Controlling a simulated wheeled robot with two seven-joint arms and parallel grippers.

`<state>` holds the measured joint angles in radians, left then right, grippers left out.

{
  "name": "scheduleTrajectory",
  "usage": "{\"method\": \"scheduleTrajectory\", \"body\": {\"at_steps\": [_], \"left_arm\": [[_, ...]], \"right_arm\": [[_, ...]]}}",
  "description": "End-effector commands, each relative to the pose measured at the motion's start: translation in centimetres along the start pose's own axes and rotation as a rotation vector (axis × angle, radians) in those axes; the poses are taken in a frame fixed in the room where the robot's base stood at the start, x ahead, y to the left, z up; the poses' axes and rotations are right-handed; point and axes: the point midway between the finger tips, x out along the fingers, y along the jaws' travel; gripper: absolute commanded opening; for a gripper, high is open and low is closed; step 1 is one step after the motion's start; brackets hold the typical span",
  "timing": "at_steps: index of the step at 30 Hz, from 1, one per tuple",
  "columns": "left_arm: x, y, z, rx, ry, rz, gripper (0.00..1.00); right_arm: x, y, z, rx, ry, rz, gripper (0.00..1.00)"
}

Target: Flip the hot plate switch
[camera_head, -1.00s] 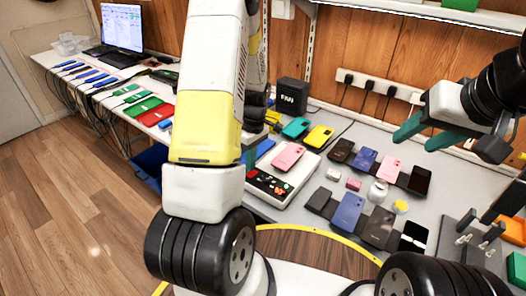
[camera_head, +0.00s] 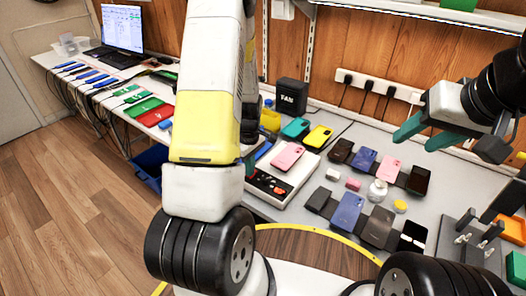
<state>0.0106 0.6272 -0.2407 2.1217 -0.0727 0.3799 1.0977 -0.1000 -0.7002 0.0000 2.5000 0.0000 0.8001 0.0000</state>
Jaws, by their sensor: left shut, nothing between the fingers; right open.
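The hot plate (camera_head: 297,183) is a pale flat unit on the grey bench, right of my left arm. A pink phone (camera_head: 287,156) lies on its back part. Its dark front panel (camera_head: 268,186) carries small red and light controls; the switch position is too small to tell. My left gripper (camera_head: 249,160) is mostly hidden behind my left arm; only a teal sliver shows beside the unit's left edge, and I cannot tell whether it touches. It is shut and empty. My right gripper (camera_head: 428,133) is open and empty, raised above the right of the bench.
Teal (camera_head: 296,128) and yellow (camera_head: 318,137) phones lie behind the hot plate, near a black FAN box (camera_head: 291,96). A white bottle (camera_head: 378,190) stands among the phones. A metal fixture (camera_head: 466,240) stands at right.

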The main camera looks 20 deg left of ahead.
Motion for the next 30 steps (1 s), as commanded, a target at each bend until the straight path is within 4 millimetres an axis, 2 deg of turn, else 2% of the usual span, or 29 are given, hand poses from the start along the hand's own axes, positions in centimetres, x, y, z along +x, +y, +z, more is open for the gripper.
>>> {"method": "scheduleTrajectory", "body": {"at_steps": [1, 16, 30], "left_arm": [[1.0, -1.2, 0.2, -0.001, -0.008, -0.027, 0.0], [1.2, -1.5, 0.0, -0.007, -0.008, -0.032, 0.0], [0.9, 0.2, -0.1, -0.009, -0.006, -0.026, 0.0]], "right_arm": [[0.0, 0.0, 0.0, 0.0, 0.0, 0.0, 0.47], [0.0, 0.0, 0.0, 0.0, 0.0, 0.0, 0.47], [0.0, 0.0, 0.0, 0.0, 0.0, 0.0, 0.47]]}}
